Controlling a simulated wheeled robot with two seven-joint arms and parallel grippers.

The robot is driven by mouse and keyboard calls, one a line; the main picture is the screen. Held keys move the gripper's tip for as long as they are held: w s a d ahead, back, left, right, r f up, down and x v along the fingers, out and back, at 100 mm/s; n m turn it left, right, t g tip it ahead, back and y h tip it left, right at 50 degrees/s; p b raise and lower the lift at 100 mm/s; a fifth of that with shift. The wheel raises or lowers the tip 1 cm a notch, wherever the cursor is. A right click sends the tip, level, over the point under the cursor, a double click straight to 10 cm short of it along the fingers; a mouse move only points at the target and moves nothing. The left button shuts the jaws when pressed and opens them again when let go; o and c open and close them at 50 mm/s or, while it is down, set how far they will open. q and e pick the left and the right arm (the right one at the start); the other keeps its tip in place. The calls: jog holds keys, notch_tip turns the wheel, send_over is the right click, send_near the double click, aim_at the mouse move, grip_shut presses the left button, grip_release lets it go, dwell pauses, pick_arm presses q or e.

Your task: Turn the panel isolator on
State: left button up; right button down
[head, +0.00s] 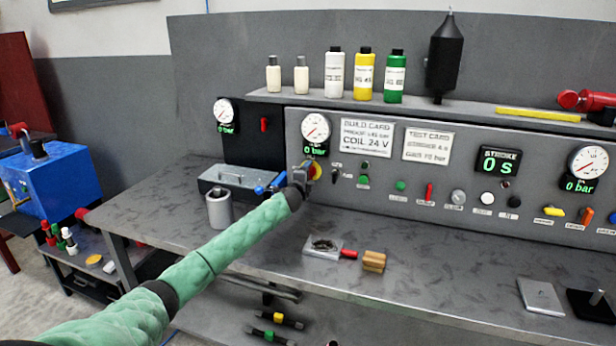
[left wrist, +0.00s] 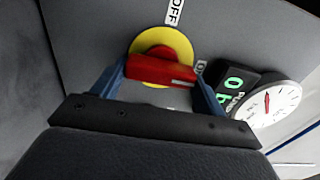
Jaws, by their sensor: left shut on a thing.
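The panel isolator is a red handle on a round yellow plate. In the head view only a bit of its yellow plate (head: 317,171) shows at the left end of the grey panel, behind my left gripper (head: 306,174). In the left wrist view the red handle (left wrist: 160,71) lies between the two blue fingers of my left gripper (left wrist: 163,80), which is shut on it. The yellow plate (left wrist: 165,40) shows above. An OFF label (left wrist: 174,12) stands above the plate, and a partly hidden label (left wrist: 200,67) is by the handle's right end. My right gripper is not in view.
A pressure gauge (head: 315,127) sits just above the isolator. A grey box (head: 234,181) and a grey cylinder (head: 219,209) stand on the bench left of my arm. A wooden block (head: 374,261) lies on the bench. Bottles (head: 364,75) stand on the shelf above.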

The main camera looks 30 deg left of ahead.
pick_arm(q)
jog(key=shift+d+f, duration=0.1)
jog(key=shift+f, duration=0.05)
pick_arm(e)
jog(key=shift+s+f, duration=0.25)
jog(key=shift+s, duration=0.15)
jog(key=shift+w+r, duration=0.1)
pick_arm(q)
jog(key=o, duration=1)
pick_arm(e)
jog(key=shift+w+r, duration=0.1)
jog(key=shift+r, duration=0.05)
pick_arm(q)
jog(key=shift+b+v, duration=1.15)
jog(key=shift+v, duration=2.75)
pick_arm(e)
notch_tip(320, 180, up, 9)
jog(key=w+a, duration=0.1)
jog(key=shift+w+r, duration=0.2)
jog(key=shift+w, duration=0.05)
